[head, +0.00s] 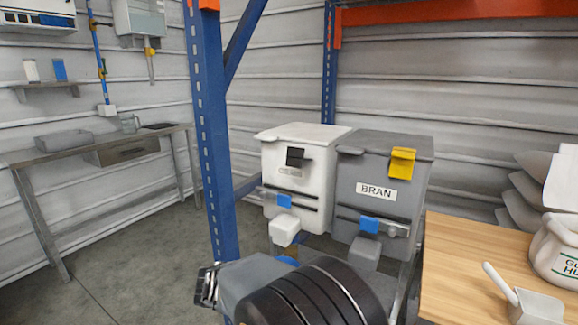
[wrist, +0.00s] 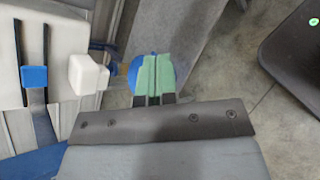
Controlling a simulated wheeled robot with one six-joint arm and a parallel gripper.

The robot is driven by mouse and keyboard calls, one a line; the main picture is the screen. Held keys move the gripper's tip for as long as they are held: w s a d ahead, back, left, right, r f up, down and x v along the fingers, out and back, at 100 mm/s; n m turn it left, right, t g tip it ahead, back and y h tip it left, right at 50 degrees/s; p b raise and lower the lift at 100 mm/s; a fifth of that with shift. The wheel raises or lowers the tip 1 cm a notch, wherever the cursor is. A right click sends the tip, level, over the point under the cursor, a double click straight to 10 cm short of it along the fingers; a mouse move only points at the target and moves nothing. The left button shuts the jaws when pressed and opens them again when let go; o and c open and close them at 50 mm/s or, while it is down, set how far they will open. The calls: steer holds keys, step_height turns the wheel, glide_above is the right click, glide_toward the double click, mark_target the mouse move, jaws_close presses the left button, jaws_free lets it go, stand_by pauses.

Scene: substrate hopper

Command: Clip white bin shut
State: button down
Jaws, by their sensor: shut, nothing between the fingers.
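The white bin (head: 266,160) stands at left of a grey bin, its white lid (head: 305,132) lying down on top. A black clip (head: 296,157) sits on its upper front, with a part that appears to stick out; I cannot tell if it is fastened. Below are a dark rail with a blue slider (head: 284,201) and a white spout (head: 284,231); the spout also shows in the wrist view (wrist: 88,74). My gripper (wrist: 154,80) has green fingertips, shut and empty, right of the spout and in front of a blue round thing (wrist: 134,70). The head view hides the fingertips behind my arm.
The grey bin labelled BRAN (head: 352,170) has a yellow clip (head: 401,163) and a blue slider (head: 369,225). A blue rack post (head: 208,140) stands left of the bins. A wooden table (head: 470,265) with a scoop (head: 525,300) is at right. Floor at left is clear.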

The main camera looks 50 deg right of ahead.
mark_target(300, 158)
steer(key=w+d+r+n+t+h+p, duration=0.5)
steer(key=w+d+r+n+t+h, duration=0.3)
steer(key=w+r+n+h, duration=0.3)
steer(key=shift+w+d+r+n+t+p, duration=0.3)
steer(key=shift+w+d+r+n+p, duration=0.15)
steer(key=shift+w+n, duration=0.7)
steer(key=shift+s, duration=0.2)
steer(key=a+r+b+x, duration=0.1)
steer(key=r+x, duration=0.1)
steer(key=x, duration=1)
steer(key=shift+d+r, duration=0.2)
steer(key=shift+r, duration=0.35)
steer(key=shift+s, duration=0.1)
steer(key=shift+r, duration=0.1)
